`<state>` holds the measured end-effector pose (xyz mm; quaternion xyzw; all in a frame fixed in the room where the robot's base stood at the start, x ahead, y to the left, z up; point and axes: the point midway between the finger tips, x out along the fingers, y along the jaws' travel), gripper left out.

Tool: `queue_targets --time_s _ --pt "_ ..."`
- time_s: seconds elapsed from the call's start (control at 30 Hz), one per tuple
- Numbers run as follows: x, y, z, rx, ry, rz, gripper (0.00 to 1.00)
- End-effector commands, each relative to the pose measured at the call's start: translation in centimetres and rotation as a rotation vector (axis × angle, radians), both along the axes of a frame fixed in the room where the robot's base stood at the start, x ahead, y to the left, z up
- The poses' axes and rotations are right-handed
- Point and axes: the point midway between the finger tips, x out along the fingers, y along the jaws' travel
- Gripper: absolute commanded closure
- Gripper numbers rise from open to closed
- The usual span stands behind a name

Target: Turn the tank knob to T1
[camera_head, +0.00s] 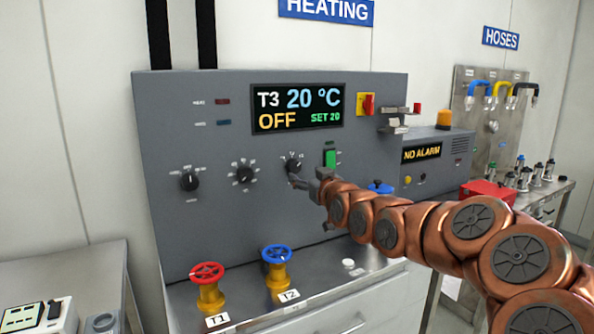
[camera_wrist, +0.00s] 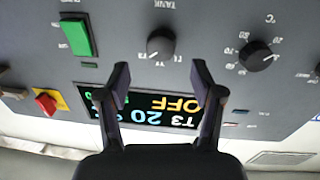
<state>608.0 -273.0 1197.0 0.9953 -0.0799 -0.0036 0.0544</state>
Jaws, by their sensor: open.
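The tank knob (camera_head: 293,165) is a small black dial on the grey heating panel (camera_head: 230,220), the rightmost of three dials. In the wrist view, which is upside down, the tank knob (camera_wrist: 160,42) has the word TANK and T marks around it. The panel display (camera_head: 298,108) reads T3, 20 °C, OFF, SET 20. My gripper (camera_head: 303,182) is in front of the panel close to the tank knob. In the wrist view my gripper (camera_wrist: 162,74) is open and empty, the knob standing beyond and between its fingertips, apparently apart.
Two other black dials, the middle one (camera_head: 244,174) and the left one (camera_head: 189,180), lie left of the knob. A green switch (camera_head: 330,160) is close on its right. Red (camera_head: 207,273) and blue (camera_head: 276,254) valve wheels stand below. A NO ALARM box (camera_head: 422,152) is to the right.

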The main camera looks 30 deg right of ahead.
Motion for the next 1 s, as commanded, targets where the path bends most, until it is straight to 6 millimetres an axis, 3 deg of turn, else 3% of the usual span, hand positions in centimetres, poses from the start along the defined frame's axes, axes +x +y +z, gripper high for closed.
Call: queue_targets --time_s 0.2,0.5,0.93,1.0 --pt "2.9 -0.3 0.0 0.002 0.004 0.003 0.33" --pt "5.4 -0.7 0.0 0.001 0.002 0.004 0.33" --pt "5.9 -0.8 -0.1 0.001 0.002 0.002 0.33" --pt "5.9 -0.8 0.0 0.001 0.002 0.002 0.41"
